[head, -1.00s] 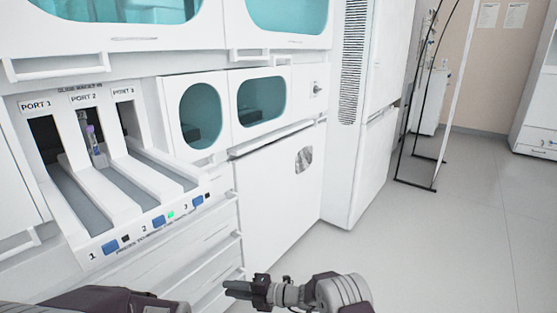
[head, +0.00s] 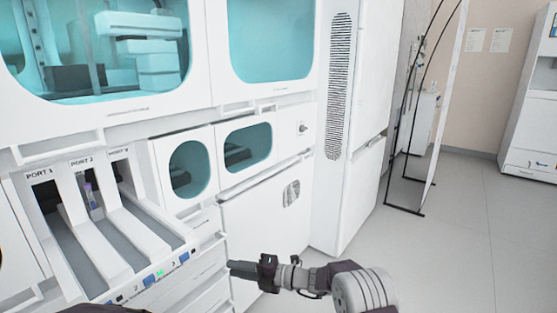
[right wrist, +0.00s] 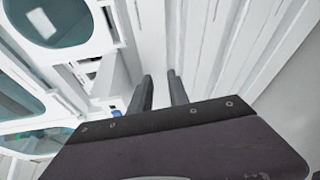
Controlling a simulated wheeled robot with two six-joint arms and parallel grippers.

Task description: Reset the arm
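My right gripper (head: 236,268) is in front of the white cabinet drawers, pointing left in the head view, with nothing in it. In the right wrist view its two dark fingers (right wrist: 160,76) stand apart with an empty gap between them. My left gripper is out of view; only a dark piece of my own body shows at the bottom edge of the head view. A tube with a purple cap (head: 90,195) stands in the lane under the PORT 2 label of the white tube track (head: 97,236). The track's front is cut by the lower left of the head view.
White cabinets with teal windows (head: 271,40) line the left and middle. A tall white unit (head: 363,90) with a vent stands beyond. A black-framed panel (head: 448,95) stands at the right. The grey floor (head: 460,245) at the right is clear.

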